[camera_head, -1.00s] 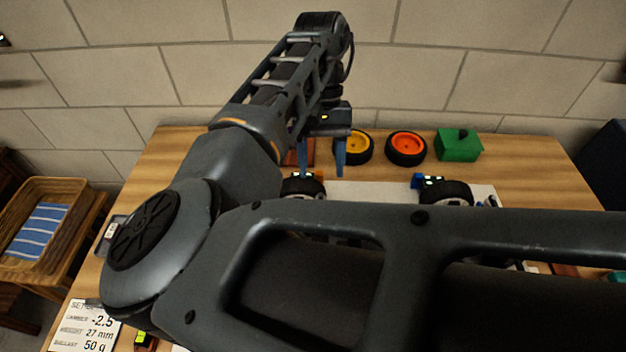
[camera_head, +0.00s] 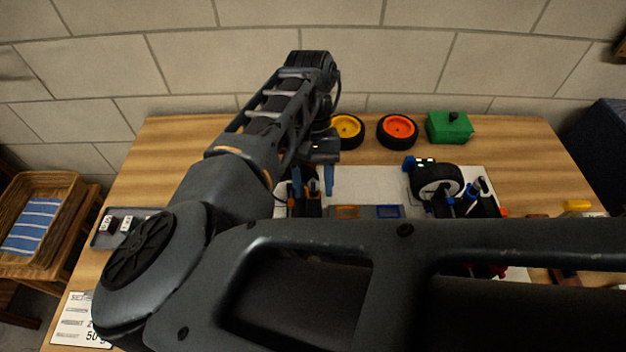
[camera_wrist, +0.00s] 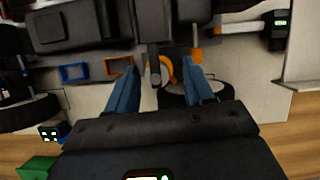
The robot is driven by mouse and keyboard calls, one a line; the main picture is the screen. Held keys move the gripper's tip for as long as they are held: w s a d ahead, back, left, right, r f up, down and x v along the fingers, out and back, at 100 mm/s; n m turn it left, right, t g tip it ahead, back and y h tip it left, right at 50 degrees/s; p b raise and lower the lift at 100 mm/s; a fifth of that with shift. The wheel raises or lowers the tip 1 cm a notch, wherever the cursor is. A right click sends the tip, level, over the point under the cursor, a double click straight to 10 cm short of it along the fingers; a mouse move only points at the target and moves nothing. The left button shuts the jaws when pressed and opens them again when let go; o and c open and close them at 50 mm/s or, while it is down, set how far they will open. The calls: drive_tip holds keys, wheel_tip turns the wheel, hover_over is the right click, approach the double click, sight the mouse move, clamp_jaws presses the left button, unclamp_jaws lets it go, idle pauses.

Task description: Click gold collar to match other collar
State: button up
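My gripper (camera_head: 313,188) points down at the left wheel end of the car in the head view, its two blue fingers apart. In the wrist view my gripper (camera_wrist: 163,75) is open. A curved gold-orange piece (camera_wrist: 171,68), perhaps the gold collar, shows between the fingers beside a grey rod. An orange upright piece (camera_wrist: 196,55) is near the right fingertip. I cannot tell whether either touches a finger. A black wheel (camera_wrist: 183,98) lies partly hidden behind the fingers. At the other wheel (camera_head: 437,180) there are blue parts (camera_head: 478,187); I cannot make out a matching collar.
Yellow (camera_head: 346,127) and orange-hubbed (camera_head: 397,130) wheels and a green box (camera_head: 450,127) stand at the back. Orange (camera_head: 347,212) and blue (camera_head: 389,212) frames lie mid-board. A grey tray (camera_head: 122,225) is at left. My arm hides much of the car.

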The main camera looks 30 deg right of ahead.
drive_tip(key=c, duration=0.8)
drive_tip(key=shift+s+d+r+m+t+y+p, duration=0.2)
drive_tip(key=shift+m+t+y+p, duration=0.1)
drive_tip(key=shift+m+p, duration=0.6)
drive_tip(key=shift+c, duration=0.5)
drive_tip(key=shift+m+p, duration=0.55)
drive_tip(key=shift+m, duration=0.35)
drive_tip(key=shift+f+m+t+y, duration=0.2)
drive_tip(key=shift+m+t+y, duration=0.2)
drive_tip(key=shift+m, duration=0.3)
drive_tip(key=o, duration=1)
drive_tip(key=shift+o, duration=0.2)
drive_tip(key=v, duration=0.7)
drive_tip(key=shift+r, duration=0.35)
drive_tip(key=shift+w+d, duration=0.15)
drive_tip(key=shift+d, duration=0.05)
